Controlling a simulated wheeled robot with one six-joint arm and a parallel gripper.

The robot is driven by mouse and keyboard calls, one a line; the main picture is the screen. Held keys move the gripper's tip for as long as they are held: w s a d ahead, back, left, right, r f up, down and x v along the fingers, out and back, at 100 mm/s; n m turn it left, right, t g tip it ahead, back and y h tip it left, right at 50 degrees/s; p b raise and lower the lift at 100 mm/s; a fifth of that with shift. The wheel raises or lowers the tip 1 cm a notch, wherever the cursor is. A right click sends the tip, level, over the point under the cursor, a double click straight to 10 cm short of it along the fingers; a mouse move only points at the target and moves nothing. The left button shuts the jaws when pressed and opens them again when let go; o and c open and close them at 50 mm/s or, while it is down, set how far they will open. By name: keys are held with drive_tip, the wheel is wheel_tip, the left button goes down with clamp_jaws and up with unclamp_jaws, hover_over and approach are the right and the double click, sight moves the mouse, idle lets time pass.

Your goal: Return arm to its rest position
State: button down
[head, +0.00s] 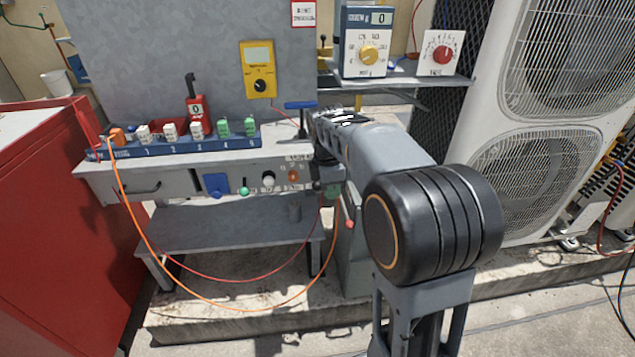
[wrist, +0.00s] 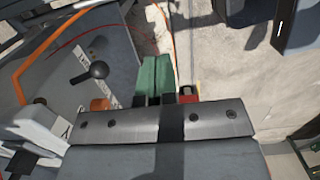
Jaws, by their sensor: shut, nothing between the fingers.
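My gripper (head: 331,190) hangs at the end of my arm, just off the right front corner of the grey bench (head: 150,175) in the head view. My arm reaches forward and left over my large black joint, then down at the wrist. In the wrist view two green fingers of my gripper (wrist: 156,78) lie side by side, shut with nothing between them. In the head view my wrist partly hides the bench corner.
A blue strip (head: 170,147) with several coloured plugs lies on the bench. An orange cable (head: 160,255) loops below it. A red cabinet (head: 60,220) stands left; white condensers (head: 520,140) stand right. A shelf with a meter (head: 366,40) is behind my arm.

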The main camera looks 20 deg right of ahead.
drive_tip(key=shift+r, duration=0.1)
drive_tip(key=s+a+r+m+t+p, duration=0.1)
drive_tip(key=s+a+r+m+p, duration=0.1)
drive_tip(key=s+r+m+p, duration=0.3)
drive_tip(key=s+a+r+m+t+p, duration=0.1)
drive_tip(key=s+r+m+p, duration=0.4)
drive_tip(key=r+p, duration=0.7)
drive_tip(key=s+a+r+m+t+y+p, duration=0.1)
drive_tip(key=s+a+r+m+p, duration=0.2)
drive_tip(key=p, duration=1)
drive_tip(key=s+r+m, duration=0.2)
drive_tip(key=s+r, duration=0.2)
drive_tip(key=r, duration=0.2)
drive_tip(key=shift+m+t, duration=0.3)
drive_tip(key=shift+t, duration=0.1)
